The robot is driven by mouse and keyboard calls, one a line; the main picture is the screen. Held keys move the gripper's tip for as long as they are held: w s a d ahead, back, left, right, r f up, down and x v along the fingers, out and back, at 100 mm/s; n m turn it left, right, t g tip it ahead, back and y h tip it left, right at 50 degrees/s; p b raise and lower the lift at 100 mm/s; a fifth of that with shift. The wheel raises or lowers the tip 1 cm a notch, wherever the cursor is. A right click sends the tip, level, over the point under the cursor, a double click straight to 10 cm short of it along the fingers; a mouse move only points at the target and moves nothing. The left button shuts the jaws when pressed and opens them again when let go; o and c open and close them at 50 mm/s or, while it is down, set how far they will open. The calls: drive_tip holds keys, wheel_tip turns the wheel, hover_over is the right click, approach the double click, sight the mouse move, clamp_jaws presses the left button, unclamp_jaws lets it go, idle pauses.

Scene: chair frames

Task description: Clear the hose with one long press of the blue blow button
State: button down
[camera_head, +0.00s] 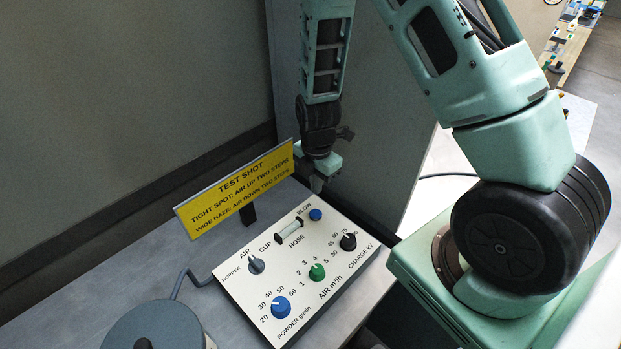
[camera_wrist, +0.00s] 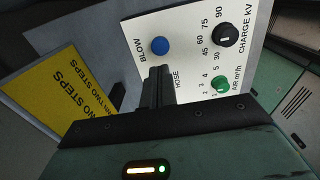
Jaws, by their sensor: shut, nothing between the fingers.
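The blue blow button (camera_head: 315,214) is a small round cap at the far corner of the cream control panel (camera_head: 234,287), beside the word BLOW. It also shows in the wrist view (camera_wrist: 161,46), just beyond my fingertips. My gripper (camera_head: 317,186) is shut and empty, pointing down near the panel's far edge. Its fingers (camera_wrist: 158,74) appear close to the button but apart from it; the exact height gap is hard to tell. A small pale tube with dark ends (camera_head: 289,232) lies beside the word HOSE; my fingers hide it in the wrist view.
A yellow TEST SHOT sign (camera_head: 236,190) stands behind the panel, close to my gripper. The panel also has a grey selector (camera_head: 256,264), a blue powder knob (camera_head: 280,307), a green air knob (camera_head: 317,272) and a black charge knob (camera_head: 348,241). A grey round canister (camera_head: 155,326) stands front left.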

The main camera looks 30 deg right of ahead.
sight(316, 213)
drive_tip(key=shift+f+b, duration=2.95)
drive_tip(key=shift+f, duration=1.05)
drive_tip(key=shift+f+b, duration=0.55)
drive_tip(key=shift+f, duration=0.1)
drive_tip(key=shift+s+f, duration=0.1)
drive_tip(key=shift+f, duration=0.05)
wheel_tip(316, 213, up, 6)
drive_tip(key=p, duration=0.4)
drive_tip(key=shift+f, duration=0.25)
